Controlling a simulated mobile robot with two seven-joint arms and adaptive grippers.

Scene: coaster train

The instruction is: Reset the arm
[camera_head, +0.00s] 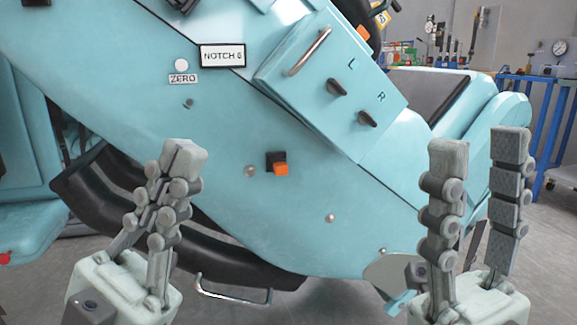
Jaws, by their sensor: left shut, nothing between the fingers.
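My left gripper (168,160) is at the lower left in the head view, pointing up. Its fingers are together with nothing between them. My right gripper (480,160) is at the lower right, pointing up. Its two fingers stand apart with an empty gap between them. Both grippers show in front of the light-blue coaster car side panel (330,235). I cannot tell their exact distance from it.
The panel bears an orange button (280,168), a "NOTCH 6" plate (222,56), a "ZERO" label (183,78), and a box with a metal handle (309,52) and two dark knobs (337,87) marked L and R. A blue workbench (545,110) stands at the back right.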

